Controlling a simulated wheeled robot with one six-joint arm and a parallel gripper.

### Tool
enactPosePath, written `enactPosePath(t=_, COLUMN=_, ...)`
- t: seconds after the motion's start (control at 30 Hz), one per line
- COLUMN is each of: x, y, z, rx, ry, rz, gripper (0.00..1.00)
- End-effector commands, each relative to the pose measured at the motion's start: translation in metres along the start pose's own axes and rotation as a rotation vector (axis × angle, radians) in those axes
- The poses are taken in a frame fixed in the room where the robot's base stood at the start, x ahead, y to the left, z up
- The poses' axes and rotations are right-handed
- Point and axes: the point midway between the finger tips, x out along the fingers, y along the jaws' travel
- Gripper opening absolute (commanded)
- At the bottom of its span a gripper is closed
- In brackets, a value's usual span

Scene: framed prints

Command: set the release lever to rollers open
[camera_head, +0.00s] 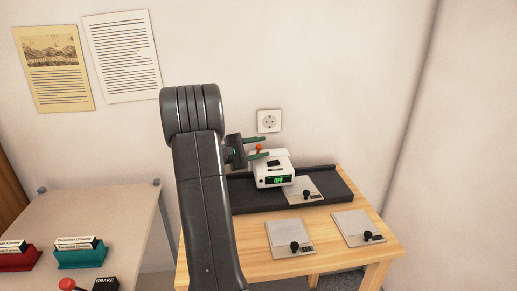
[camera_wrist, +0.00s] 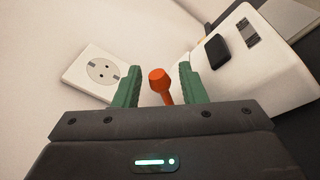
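The release lever is a small arm with an orange-red knob (camera_head: 259,147) at the left side of a white machine (camera_head: 272,178). The machine's front display reads "OFF" in green. My gripper (camera_head: 254,148) is beside the machine, with its green fingers apart on either side of the knob. In the wrist view the lever knob (camera_wrist: 159,79) stands between the open fingers of my gripper (camera_wrist: 158,85), with gaps visible on both sides. The lever's base is hidden behind my gripper body. I cannot read any lever position marks.
A wall socket (camera_head: 269,121) is just behind my gripper. The machine stands on a dark tray (camera_head: 240,192) on a wooden table (camera_head: 245,265). Grey plates with black knobs (camera_head: 290,238) lie on the table. A second table (camera_head: 110,205) at left holds red and teal card holders.

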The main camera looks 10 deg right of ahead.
Motion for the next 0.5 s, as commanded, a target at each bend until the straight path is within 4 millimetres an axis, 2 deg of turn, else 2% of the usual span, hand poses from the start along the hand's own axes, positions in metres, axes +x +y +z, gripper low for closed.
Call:
enactPosePath(t=0.1, x=-0.0002, y=0.0, z=-0.0001, rx=0.0, ry=0.0, rz=0.0, gripper=0.37)
enactPosePath(t=0.3, x=-0.0004, y=-0.0001, z=-0.0001, rx=0.0, ry=0.0, rz=0.0, gripper=0.0)
enactPosePath(t=0.5, x=-0.0006, y=-0.0019, z=-0.0011, rx=0.01, ry=-0.001, rz=0.002, gripper=0.0)
